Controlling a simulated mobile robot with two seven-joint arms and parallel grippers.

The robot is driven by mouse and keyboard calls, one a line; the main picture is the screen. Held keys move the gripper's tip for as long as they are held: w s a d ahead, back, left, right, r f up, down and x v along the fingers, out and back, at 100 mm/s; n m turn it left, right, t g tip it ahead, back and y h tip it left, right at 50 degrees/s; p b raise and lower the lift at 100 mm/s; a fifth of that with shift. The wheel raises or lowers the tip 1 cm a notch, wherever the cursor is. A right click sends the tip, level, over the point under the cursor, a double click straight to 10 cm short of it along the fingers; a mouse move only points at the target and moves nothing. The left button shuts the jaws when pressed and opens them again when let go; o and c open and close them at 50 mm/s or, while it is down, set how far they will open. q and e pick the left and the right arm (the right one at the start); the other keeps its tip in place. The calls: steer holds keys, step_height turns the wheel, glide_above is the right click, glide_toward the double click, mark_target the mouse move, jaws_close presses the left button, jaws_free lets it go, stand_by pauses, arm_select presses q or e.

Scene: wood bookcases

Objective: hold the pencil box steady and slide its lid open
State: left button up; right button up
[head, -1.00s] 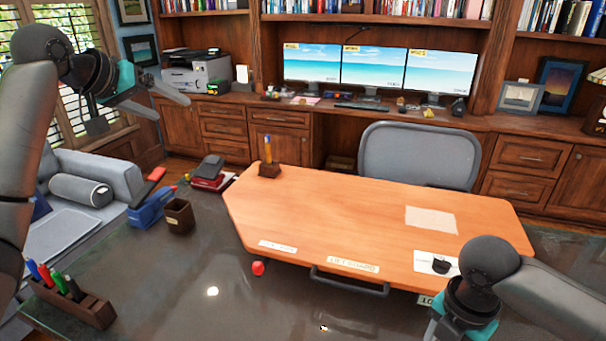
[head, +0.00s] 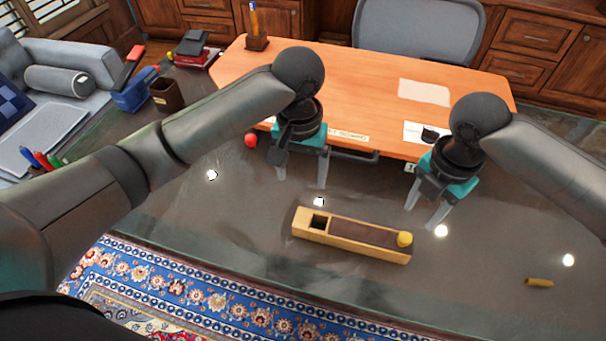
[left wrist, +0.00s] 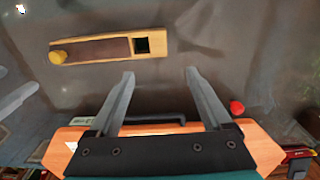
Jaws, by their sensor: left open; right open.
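The pencil box (head: 303,229) is a long light-wood box lying on the dark glossy surface. Its dark brown lid (head: 355,230) covers most of the top, with a yellow knob (head: 404,239) at the right end. A square dark opening shows at the left end. My left gripper (head: 302,181) is open and empty, beyond the box's left end and apart from it. My right gripper (head: 422,216) is open and empty, beyond the knob end and apart from it. In the left wrist view the box (left wrist: 110,58) lies past my open left fingers (left wrist: 159,73).
A small yellow cylinder (head: 539,282) lies to the right of the box. The orange wooden desktop (head: 350,75) with a dark handle (head: 355,156) stands behind my grippers. A red ball (head: 251,140) sits near its left corner. The surface around the box is clear.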

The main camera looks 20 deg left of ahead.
mark_target(303, 218)
arm_select(q)
steer(key=f, duration=1.5)
steer(key=shift+s+d+f, duration=0.25)
steer(key=shift+s+f, duration=0.05)
steer(key=shift+f, duration=0.05)
jaws_close()
